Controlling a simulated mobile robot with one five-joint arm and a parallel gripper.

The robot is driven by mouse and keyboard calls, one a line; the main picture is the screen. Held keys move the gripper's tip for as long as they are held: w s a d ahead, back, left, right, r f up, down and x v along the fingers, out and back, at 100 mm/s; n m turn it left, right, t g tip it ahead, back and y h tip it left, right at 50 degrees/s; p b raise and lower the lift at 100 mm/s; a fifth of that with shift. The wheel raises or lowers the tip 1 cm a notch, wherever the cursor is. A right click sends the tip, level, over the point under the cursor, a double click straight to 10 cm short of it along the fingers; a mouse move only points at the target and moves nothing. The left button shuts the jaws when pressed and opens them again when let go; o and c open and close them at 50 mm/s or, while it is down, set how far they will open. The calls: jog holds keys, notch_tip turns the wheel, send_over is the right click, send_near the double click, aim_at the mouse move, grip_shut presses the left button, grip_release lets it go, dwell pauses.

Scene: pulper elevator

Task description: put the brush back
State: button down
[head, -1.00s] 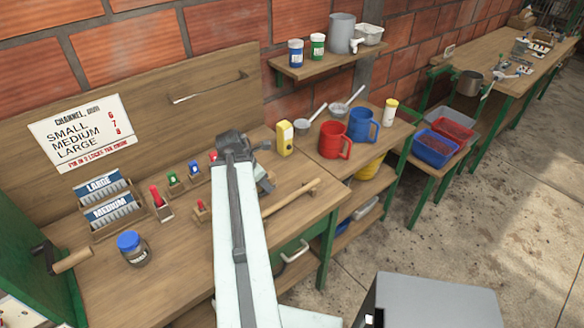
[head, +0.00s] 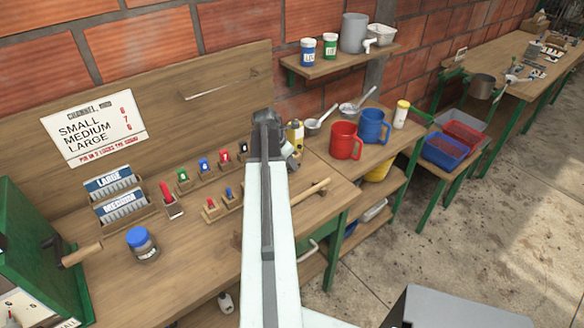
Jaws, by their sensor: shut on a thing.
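The brush (head: 312,191) has a long pale wooden handle. It slants across the right part of the workbench, and my arm covers its middle. A brown patch (head: 237,240) left of my arm lines up with the handle and may be its other end. My arm reaches up over the bench, and part of my gripper (head: 291,160) shows right of the arm's top. The fingertips are hidden behind the arm. The gripper is shut, seemingly on the brush, but the contact cannot be seen. A thin metal rail (head: 212,88) is on the wooden backboard.
Small coloured pieces on wooden blocks (head: 203,168) stand left of my arm. A blue-lidded jar (head: 142,244) is at the front left. The front middle of the bench is clear.

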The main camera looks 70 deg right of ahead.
jog(key=shift+d, duration=0.2)
jog(key=f+b, duration=0.3)
jog(key=b, duration=0.1)
jog(key=shift+d+f, duration=0.3)
jog(key=shift+f, duration=0.1)
jog(key=shift+r, duration=0.15)
jog(key=c, duration=1)
grip_release()
